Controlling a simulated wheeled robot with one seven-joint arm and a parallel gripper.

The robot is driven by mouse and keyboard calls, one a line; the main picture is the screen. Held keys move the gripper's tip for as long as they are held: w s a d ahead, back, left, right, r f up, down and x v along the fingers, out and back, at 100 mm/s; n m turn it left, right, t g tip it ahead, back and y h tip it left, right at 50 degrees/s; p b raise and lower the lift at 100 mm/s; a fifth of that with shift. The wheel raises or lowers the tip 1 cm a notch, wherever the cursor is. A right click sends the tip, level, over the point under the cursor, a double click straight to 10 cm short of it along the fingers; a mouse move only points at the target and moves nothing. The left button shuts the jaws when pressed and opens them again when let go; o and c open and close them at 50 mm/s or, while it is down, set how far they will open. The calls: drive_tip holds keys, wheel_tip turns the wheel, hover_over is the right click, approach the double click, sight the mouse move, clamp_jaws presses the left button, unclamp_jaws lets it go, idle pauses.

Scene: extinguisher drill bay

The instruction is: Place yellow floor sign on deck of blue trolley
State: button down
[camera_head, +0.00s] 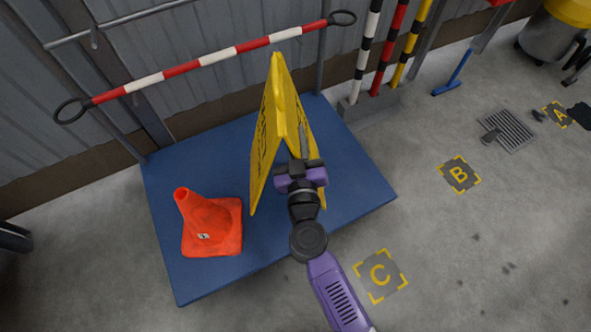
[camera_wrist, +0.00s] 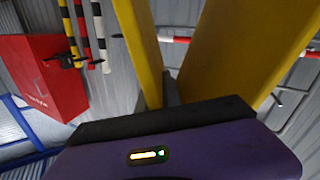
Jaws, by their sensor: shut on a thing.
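The yellow floor sign (camera_head: 270,135) stands upright as a folded A-shape over the deck of the blue trolley (camera_head: 345,190). I cannot tell whether its lower edges touch the deck. My gripper (camera_head: 301,158) is shut on the sign from the near side, partly hiding its right panel. In the wrist view, the sign's yellow panels (camera_wrist: 225,55) rise close on both sides of a dark finger. An orange cone (camera_head: 210,225) stands on the deck to the left of the sign.
A red-and-white bar (camera_head: 200,62) runs across behind the sign. Striped poles (camera_head: 388,48) stand behind the deck's right side. A red cabinet (camera_wrist: 45,78) shows in the wrist view. Floor markers C (camera_head: 380,275) and B (camera_head: 459,174) lie on open floor at right.

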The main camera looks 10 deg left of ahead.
wheel_tip(320, 180, down, 12)
drive_tip(key=b, duration=1)
drive_tip(key=shift+f+b, duration=0.25)
drive_tip(key=shift+b, duration=0.05)
drive_tip(key=shift+f, duration=0.2)
drive_tip(key=c, duration=1.5)
unclamp_jaws()
drive_tip(key=shift+f, duration=0.15)
drive_tip(key=p+v, duration=0.2)
drive_tip(key=v, duration=0.4)
drive_tip(key=p+v, duration=0.2)
drive_tip(key=v, duration=0.4)
drive_tip(key=shift+r, duration=0.2)
drive_tip(key=shift+s, duration=0.1)
